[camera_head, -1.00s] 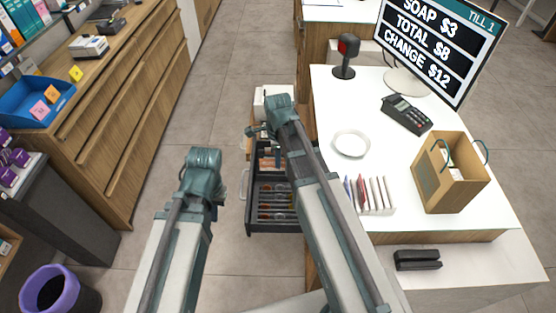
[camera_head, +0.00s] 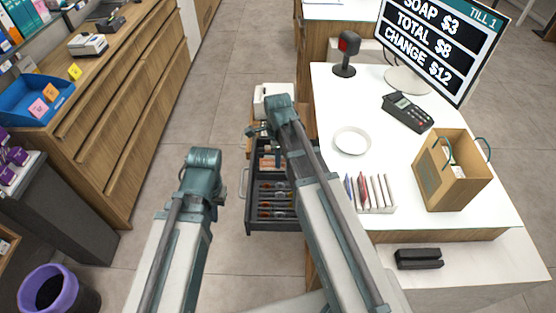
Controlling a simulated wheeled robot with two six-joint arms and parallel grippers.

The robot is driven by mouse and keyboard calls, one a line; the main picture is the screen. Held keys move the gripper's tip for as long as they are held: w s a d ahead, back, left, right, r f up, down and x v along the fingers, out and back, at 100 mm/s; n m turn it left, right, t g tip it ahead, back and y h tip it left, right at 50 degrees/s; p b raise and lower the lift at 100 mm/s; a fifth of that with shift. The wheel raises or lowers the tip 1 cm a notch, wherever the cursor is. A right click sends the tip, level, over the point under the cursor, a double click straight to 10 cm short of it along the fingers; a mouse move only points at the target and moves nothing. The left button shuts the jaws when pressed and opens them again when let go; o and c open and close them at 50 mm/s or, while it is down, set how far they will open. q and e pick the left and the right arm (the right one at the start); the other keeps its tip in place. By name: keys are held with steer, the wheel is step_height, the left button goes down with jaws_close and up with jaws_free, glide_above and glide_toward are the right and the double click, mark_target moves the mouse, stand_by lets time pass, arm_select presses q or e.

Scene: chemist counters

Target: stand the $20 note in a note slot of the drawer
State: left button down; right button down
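The open drawer (camera_head: 248,226) is dark and sits at the left side of the white counter. Its near part has narrow compartments with orange and brown contents, and pinkish pieces show farther back. My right arm reaches over the drawer's far end. Its gripper (camera_head: 259,132) is small and partly hidden by the arm, so I cannot tell whether it is open or holds anything. My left arm ends left of the drawer, and its fingers are hidden. I cannot pick out the $20 note, and the note slots are partly covered by my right arm.
The counter (camera_head: 330,105) holds a white dish (camera_head: 352,142), a rack of cards (camera_head: 381,208), a card terminal (camera_head: 407,113), a paper bag (camera_head: 437,183) and a scanner (camera_head: 345,55). The till screen (camera_head: 440,45) reads change $12. Floor is clear left of the drawer.

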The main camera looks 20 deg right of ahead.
steer(key=shift+f+b, duration=1.2)
steer(key=shift+f, duration=0.1)
steer(key=c, duration=1)
jaws_free()
steer(key=shift+c, duration=0.2)
steer(key=shift+r, duration=0.2)
step_height(320, 180, up, 14)
steer(key=p, duration=1.4)
steer(key=shift+f, duration=0.2)
step_height(320, 180, up, 8)
steer(key=p, duration=0.8)
